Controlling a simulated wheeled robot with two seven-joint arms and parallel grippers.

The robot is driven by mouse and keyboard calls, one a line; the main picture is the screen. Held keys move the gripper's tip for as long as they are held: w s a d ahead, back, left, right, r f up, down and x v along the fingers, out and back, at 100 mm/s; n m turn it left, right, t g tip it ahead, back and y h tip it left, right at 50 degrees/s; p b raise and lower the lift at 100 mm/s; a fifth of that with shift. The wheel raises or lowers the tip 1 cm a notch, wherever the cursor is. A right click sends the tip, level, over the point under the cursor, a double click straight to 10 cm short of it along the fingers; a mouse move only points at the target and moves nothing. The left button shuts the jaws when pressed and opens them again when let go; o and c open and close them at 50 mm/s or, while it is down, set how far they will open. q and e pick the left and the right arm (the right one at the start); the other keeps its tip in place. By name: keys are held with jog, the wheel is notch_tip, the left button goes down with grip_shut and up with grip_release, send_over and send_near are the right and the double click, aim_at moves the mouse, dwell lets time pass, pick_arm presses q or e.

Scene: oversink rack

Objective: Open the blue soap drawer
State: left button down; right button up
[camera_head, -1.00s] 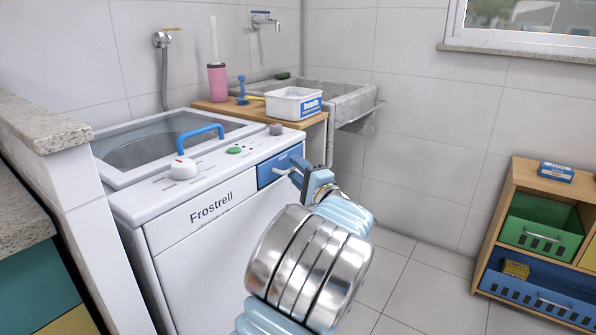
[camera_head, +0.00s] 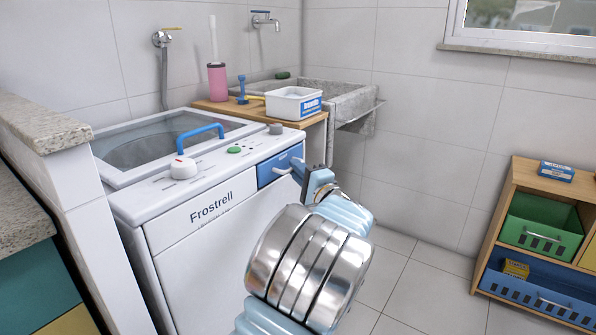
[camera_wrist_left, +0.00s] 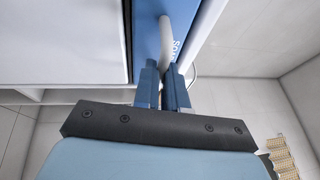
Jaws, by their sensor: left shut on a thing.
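The blue soap drawer (camera_head: 270,171) sits at the upper right of the front of the white washing machine and looks closed or nearly so. Its white handle (camera_head: 283,171) sticks out from its face. My left gripper (camera_head: 299,169) is at the right end of this handle. In the left wrist view the blue drawer front (camera_wrist_left: 147,45) and the pale handle (camera_wrist_left: 165,38) show above my left gripper (camera_wrist_left: 163,84). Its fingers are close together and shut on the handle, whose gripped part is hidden. My right gripper is not in view.
The washing machine (camera_head: 205,255) has a glass lid with a blue lid handle (camera_head: 200,136). A white box (camera_head: 293,103) and a pink cup (camera_head: 217,80) stand on the wooden shelf behind. A wooden cabinet (camera_head: 522,180) stands at right. The floor between is clear.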

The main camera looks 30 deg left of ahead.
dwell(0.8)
pick_arm(q)
jog(key=d, duration=1)
jog(key=shift+s+b, duration=0.4)
jog(key=shift+b, duration=0.05)
jog(key=c, duration=1.2)
grip_release()
jog(key=v, duration=1.3)
jog(key=shift+s+d+f, duration=0.2)
jog(key=shift+s+d, duration=0.05)
jog(key=shift+d, duration=0.05)
